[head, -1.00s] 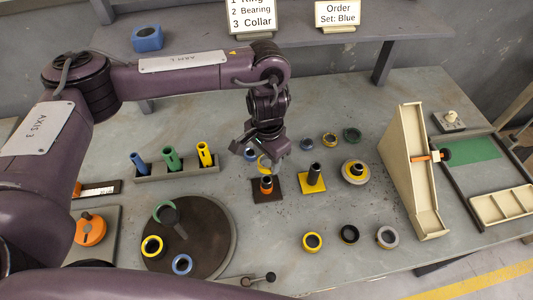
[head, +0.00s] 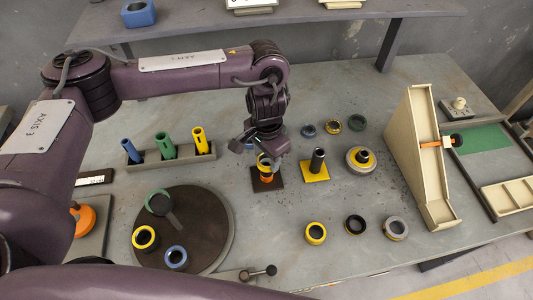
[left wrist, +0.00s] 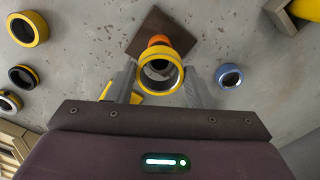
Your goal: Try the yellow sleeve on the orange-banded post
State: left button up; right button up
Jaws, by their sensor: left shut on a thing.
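My left gripper (head: 264,155) is shut on the yellow sleeve (head: 265,161), a short ring with a dark inside. In the left wrist view the sleeve (left wrist: 160,72) sits between the two fingers (left wrist: 160,88). The orange-banded post (head: 266,178) stands on a dark square plate (head: 257,186), right below the sleeve. In the left wrist view the orange band (left wrist: 159,40) shows just beyond the sleeve's rim. The sleeve hides the post's top, and I cannot tell whether the post is inside it. My right gripper is not in view.
A yellow-based post (head: 317,160) stands close on the right. A blue ring (left wrist: 229,76) lies near the fingers. Several loose rings, such as a yellow one (head: 316,233), lie to the right. A round turntable (head: 207,225) and a tube rack (head: 185,168) are at left.

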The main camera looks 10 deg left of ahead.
aim_at(266, 164)
pick_arm(q)
jog(key=shift+p, duration=0.55)
dwell(0.9)
jog(key=shift+f+b, duration=0.65)
jog(key=shift+f, duration=1.1)
jog(key=shift+p, duration=0.35)
dwell(0.9)
jog(key=shift+f, duration=0.35)
dwell(0.7)
jog(key=o, duration=1.7)
jog(key=shift+o, duration=0.2)
jog(key=shift+r+p, duration=3.95)
jog(key=shift+r, duration=0.05)
